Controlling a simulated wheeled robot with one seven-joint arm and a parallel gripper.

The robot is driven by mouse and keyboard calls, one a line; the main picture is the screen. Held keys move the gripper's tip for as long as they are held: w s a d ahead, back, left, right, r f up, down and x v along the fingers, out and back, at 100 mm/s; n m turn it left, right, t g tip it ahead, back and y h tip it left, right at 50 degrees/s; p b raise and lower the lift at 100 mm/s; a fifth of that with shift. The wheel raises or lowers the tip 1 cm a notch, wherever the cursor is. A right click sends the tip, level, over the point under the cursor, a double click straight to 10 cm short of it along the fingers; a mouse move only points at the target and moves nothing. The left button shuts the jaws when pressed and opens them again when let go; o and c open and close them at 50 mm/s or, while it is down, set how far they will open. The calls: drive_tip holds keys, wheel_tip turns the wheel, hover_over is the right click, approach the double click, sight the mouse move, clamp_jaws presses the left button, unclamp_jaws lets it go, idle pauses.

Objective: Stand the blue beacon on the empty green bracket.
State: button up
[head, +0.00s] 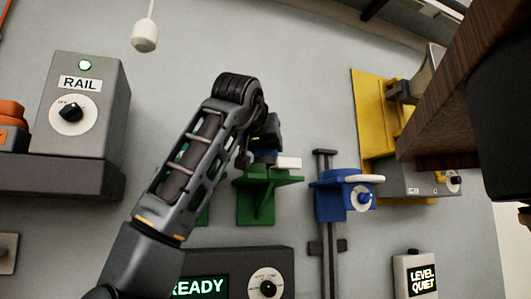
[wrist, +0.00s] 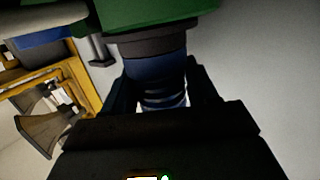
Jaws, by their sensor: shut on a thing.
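The blue beacon (wrist: 155,68) is between the fingers of my gripper (wrist: 162,88) in the wrist view. Its dark collar meets or nearly meets the green bracket (wrist: 150,14); I cannot tell whether they touch. In the head view my gripper (head: 266,138) is just above the green bracket (head: 256,205) on the wall, and a little of the beacon (head: 264,157) shows between them. My arm hides much of the beacon and part of a second green piece (head: 203,215) to the left.
A blue bracket (head: 340,198) on a dark rail stands close to the right. A yellow frame with a horn (head: 372,110) is farther right. The RAIL box (head: 85,125) is at left; the READY panel (head: 235,262) is below. A white pull (head: 145,36) hangs above.

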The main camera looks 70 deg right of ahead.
drive_tip(key=shift+f, duration=1.2)
drive_tip(key=shift+f, duration=0.1)
drive_tip(key=o, duration=1.4)
drive_tip(key=b+v, duration=0.2)
drive_tip(key=v, duration=1)
drive_tip(key=shift+a, duration=0.1)
